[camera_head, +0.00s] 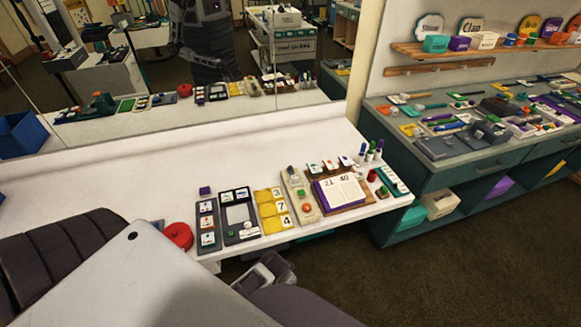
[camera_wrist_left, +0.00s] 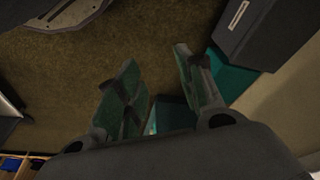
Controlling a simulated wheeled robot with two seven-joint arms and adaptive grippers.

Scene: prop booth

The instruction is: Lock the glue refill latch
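My left gripper (camera_wrist_left: 157,60) is open in the left wrist view, its two green-padded fingers apart with nothing between the tips, over brown carpet. In the head view, a grey gripper part (camera_head: 268,272) shows below the front edge of the white counter; most of it is hidden by dark and pale arm links. I cannot make out the glue refill latch by name. A beige panel (camera_head: 300,195) with a grey knob, a green button and an orange-red button lies on the counter. My right gripper cannot be identified in either view.
The white counter (camera_head: 120,175) is bare at left. A mirror stands behind. A teal bench (camera_head: 440,180) with props is at right.

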